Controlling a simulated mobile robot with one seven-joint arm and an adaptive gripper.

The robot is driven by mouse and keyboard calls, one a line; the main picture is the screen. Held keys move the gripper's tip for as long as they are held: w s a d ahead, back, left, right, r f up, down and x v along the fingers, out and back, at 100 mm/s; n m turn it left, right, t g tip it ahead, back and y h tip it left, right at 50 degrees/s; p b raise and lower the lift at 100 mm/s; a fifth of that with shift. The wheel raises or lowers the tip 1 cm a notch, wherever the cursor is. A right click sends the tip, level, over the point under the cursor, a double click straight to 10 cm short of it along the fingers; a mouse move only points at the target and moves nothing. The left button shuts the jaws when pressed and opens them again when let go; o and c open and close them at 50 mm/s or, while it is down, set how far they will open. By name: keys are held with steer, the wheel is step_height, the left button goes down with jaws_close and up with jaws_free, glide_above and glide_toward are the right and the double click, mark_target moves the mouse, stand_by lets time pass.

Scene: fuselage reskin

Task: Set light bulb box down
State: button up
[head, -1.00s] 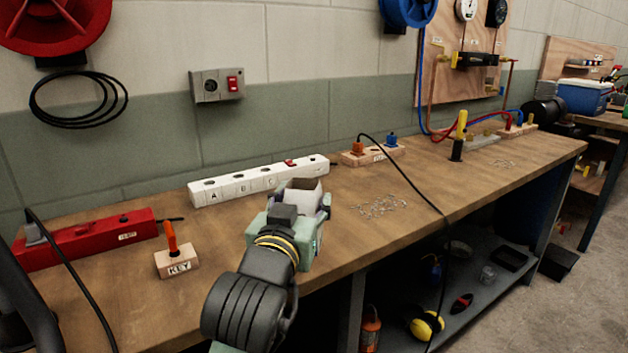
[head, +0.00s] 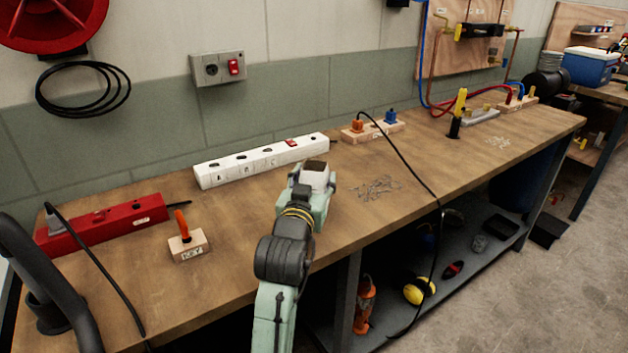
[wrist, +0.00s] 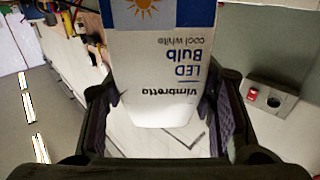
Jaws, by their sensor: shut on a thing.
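The light bulb box (wrist: 160,70) is white with a blue band, a sun picture and printed text that appears upside down in the wrist view. My gripper (wrist: 160,112) is shut on it, with one dark finger on each side. In the head view, a pale part of the box (head: 316,175) shows at the end of my gripper (head: 313,190), over the front middle of the wooden workbench (head: 225,225). Most of the box is hidden there by my gripper and arm. I cannot tell whether the box touches the bench.
A white power strip (head: 262,160) lies behind my gripper. The key block (head: 189,245) and red power strip (head: 105,223) are to the left. Loose metal bits (head: 376,188) and a black cable (head: 425,180) lie to the right. Bare bench lies between the key block and my arm.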

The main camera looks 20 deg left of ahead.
steer(key=shift+f, duration=0.55)
steer(key=shift+f, duration=0.1)
steer(key=shift+f, duration=0.15)
steer(key=o, duration=1.2)
steer(key=shift+o, duration=0.2)
